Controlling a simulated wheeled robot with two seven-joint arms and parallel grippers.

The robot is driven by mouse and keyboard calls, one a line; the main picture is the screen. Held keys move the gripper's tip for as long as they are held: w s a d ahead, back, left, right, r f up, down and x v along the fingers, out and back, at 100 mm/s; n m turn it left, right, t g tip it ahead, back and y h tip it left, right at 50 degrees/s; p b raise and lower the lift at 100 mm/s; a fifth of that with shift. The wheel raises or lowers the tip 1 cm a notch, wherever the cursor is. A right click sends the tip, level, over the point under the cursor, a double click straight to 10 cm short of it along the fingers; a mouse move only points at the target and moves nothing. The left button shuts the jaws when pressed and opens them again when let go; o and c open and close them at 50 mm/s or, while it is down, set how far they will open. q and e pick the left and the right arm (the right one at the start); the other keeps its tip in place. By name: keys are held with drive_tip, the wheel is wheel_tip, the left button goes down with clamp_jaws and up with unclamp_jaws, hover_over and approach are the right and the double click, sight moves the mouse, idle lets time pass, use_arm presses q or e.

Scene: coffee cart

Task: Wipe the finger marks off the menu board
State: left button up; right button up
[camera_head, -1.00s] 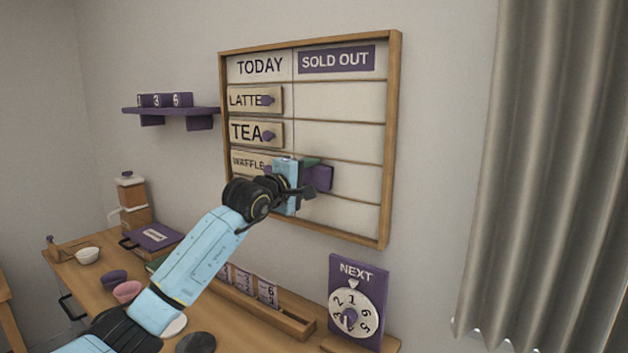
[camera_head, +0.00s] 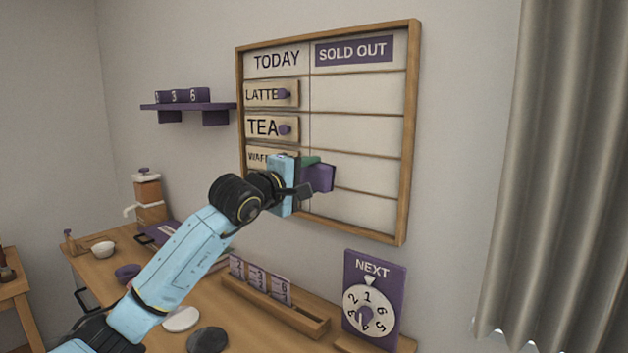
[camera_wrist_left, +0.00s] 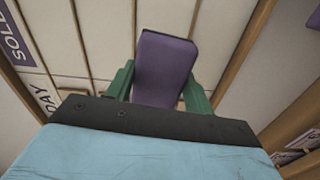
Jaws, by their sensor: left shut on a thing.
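The menu board (camera_head: 362,113) hangs on the wall in a wooden frame, with TODAY and SOLD OUT columns. Name plates LATTE (camera_head: 262,94), TEA (camera_head: 262,127) and a partly hidden WAFFLE plate (camera_head: 257,156) sit in the TODAY column. My left gripper (camera_head: 308,176) is in front of the lower board, shut on a purple block (camera_head: 320,178), likely the wiper. In the left wrist view the purple block (camera_wrist_left: 165,68) stands between the green fingers, facing the board. I cannot tell whether it touches the board. No finger marks are clear to see. My right gripper is not in view.
Below the board is a wooden counter with a card rack (camera_head: 275,300), a NEXT dial (camera_head: 372,300), a white disc (camera_head: 182,319) and a dark disc (camera_head: 207,340). A purple shelf (camera_head: 190,107) is on the wall at left. A grey curtain (camera_head: 540,170) hangs at right.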

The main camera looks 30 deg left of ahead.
use_arm(q)
drive_tip(key=shift+s+a+f+b, duration=0.1)
drive_tip(key=shift+s+b, duration=0.8)
drive_tip(key=shift+s, duration=0.4)
drive_tip(key=shift+s+a+b, duration=0.15)
drive_tip(key=shift+s+b, duration=0.1)
drive_tip(key=shift+b, duration=0.05)
